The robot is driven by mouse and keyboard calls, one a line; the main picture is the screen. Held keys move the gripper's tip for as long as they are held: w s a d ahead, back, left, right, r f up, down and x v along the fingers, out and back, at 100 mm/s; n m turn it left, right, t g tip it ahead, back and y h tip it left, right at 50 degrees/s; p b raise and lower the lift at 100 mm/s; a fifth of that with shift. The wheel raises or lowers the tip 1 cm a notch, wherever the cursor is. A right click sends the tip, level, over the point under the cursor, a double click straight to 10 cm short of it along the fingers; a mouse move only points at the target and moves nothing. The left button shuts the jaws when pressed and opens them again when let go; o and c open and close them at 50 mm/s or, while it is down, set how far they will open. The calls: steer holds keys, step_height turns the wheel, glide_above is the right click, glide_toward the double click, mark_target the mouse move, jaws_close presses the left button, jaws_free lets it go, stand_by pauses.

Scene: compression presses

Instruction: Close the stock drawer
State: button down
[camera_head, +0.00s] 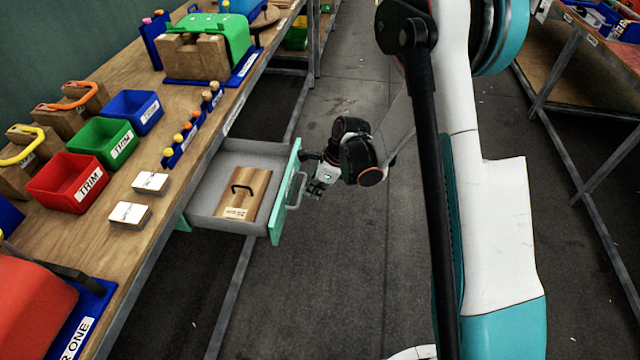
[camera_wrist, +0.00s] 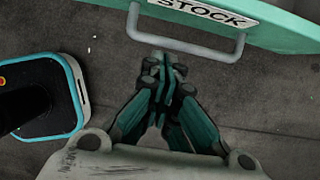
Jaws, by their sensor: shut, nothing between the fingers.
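The stock drawer (camera_head: 215,172) stands pulled out from under the wooden bench in the head view. Its green front panel (camera_head: 287,190) carries a grey bar handle (camera_head: 297,190). A wooden board with a black handle (camera_head: 243,193) lies inside the drawer. In the wrist view the handle (camera_wrist: 185,45) and the STOCK label (camera_wrist: 205,14) show at the top. My gripper (camera_head: 318,188) is in front of the drawer front, on the aisle side, near the handle. In the wrist view my gripper (camera_wrist: 165,68) is shut and empty, its tips just short of the handle; I cannot tell whether they touch anything.
A second table (camera_head: 560,75) stands at the right. The aisle floor (camera_head: 310,280) between them is clear.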

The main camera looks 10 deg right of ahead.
mark_target(300, 196)
steer(key=a, duration=0.2)
steer(key=w+a+f+b, duration=0.1)
steer(key=shift+a, duration=0.1)
steer(key=shift+w+a, duration=0.25)
steer(key=shift+a, duration=0.25)
